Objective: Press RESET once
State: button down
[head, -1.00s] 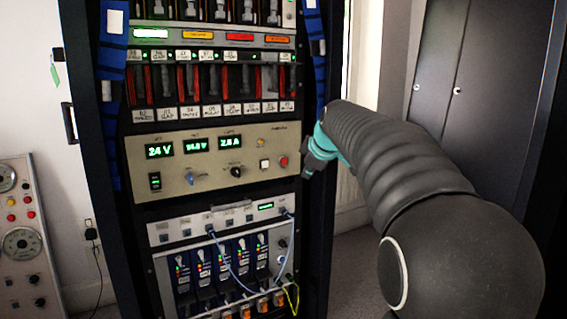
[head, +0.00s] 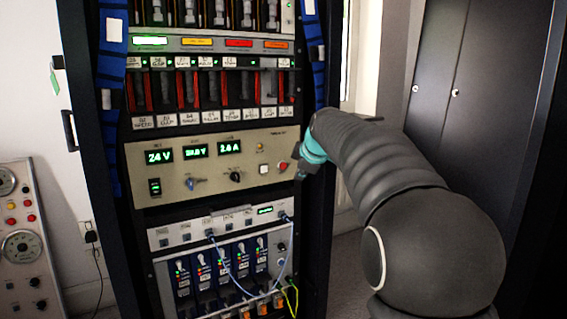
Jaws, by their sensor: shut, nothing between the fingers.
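A beige power supply panel (head: 215,205) sits mid-rack with green displays reading 24 V and 2.8 A; the middle reading is unclear. At its right end are a white square button (head: 263,169) and a round red button (head: 283,166). I cannot read which one is marked RESET. My gripper (head: 298,173), dark with a teal collar, is shut and small in view. It is at the panel's right edge, just right of the red button. Whether it touches the panel cannot be told.
A patch panel (head: 195,233) with blue cables lies below, above several modules with switches. Labelled slots and a coloured indicator strip (head: 210,43) are above. A grey gauge console (head: 22,240) stands at left, dark cabinets (head: 480,90) at right.

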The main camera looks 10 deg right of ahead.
jog(key=shift+w+a+p, duration=0.25)
jog(key=shift+w+p, duration=0.3)
jog(key=shift+w, duration=0.4)
jog(key=shift+w+a+p, duration=0.25)
jog(key=shift+w+p, duration=0.25)
jog(key=shift+w, duration=0.4)
jog(key=shift+w+a+p, duration=0.25)
jog(key=shift+w+p, duration=0.3)
jog(key=shift+w, duration=0.4)
jog(key=shift+w, duration=0.15)
jog(key=shift+w+a+p, duration=0.15)
jog(key=shift+w+p, duration=0.1)
jog(key=shift+p, duration=0.05)
jog(key=shift+w+a+p, duration=0.1)
jog(key=shift+w+p, duration=0.2)
jog(key=shift+w, duration=0.05)
jog(key=shift+s, duration=0.15)
jog(key=shift+s+d+b, duration=0.2)
jog(key=shift+s+b, duration=0.45)
jog(key=shift+b, duration=0.05)
jog(key=shift+s, duration=0.1)
jog(key=shift+s+d+b, duration=0.2)
jog(key=shift+s+b, duration=0.4)
jog(key=shift+s, duration=0.15)
jog(key=shift+s+d+b, duration=0.25)
jog(key=shift+s+b, duration=0.35)
jog(key=shift+s, duration=0.2)
jog(key=shift+s+d+b, duration=0.2)
jog(key=shift+s+b, duration=0.4)
jog(key=shift+s, duration=0.15)
